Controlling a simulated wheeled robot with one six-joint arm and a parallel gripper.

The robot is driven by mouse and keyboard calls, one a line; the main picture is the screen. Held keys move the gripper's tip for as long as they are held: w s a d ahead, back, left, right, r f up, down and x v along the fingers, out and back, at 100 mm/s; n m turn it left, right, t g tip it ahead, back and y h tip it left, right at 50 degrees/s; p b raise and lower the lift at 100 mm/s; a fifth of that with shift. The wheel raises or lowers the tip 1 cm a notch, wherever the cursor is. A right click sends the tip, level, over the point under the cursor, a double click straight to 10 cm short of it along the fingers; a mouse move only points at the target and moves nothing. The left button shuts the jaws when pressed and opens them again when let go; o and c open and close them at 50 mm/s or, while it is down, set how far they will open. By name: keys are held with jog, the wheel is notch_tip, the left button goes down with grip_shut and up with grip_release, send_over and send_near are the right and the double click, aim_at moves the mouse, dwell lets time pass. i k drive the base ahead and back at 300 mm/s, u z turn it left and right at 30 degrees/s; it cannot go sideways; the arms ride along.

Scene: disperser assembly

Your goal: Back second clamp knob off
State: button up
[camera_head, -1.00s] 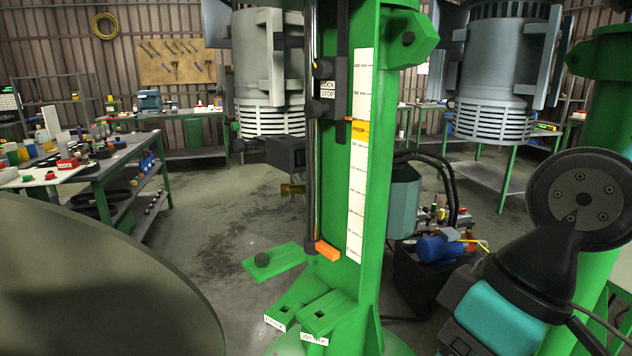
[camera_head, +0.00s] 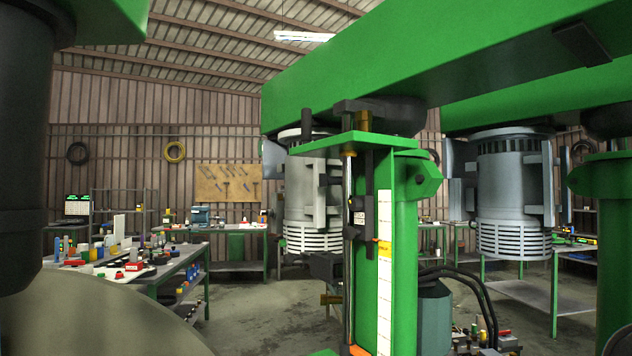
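Dark fittings (camera_head: 357,208) ride on the rod at the column's left face, beside a small label. I cannot tell which part is the second clamp knob. The lower clamp plates at the column's foot are below the picture. My gripper is not in view.
A large green beam (camera_head: 430,65) crosses overhead. A big grey rounded surface (camera_head: 90,320) fills the lower left. A cluttered workbench (camera_head: 170,270) stands left of the column. Grey slatted motor housings (camera_head: 515,190) hang behind. Open floor (camera_head: 260,315) shows between bench and column.

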aim_at(323, 176)
jog(key=u, duration=0.4)
jog(key=i, duration=1.6)
jog(key=z, duration=0.45)
jog(key=k, duration=0.65)
jog(key=z, duration=0.8)
jog(key=k, duration=0.3)
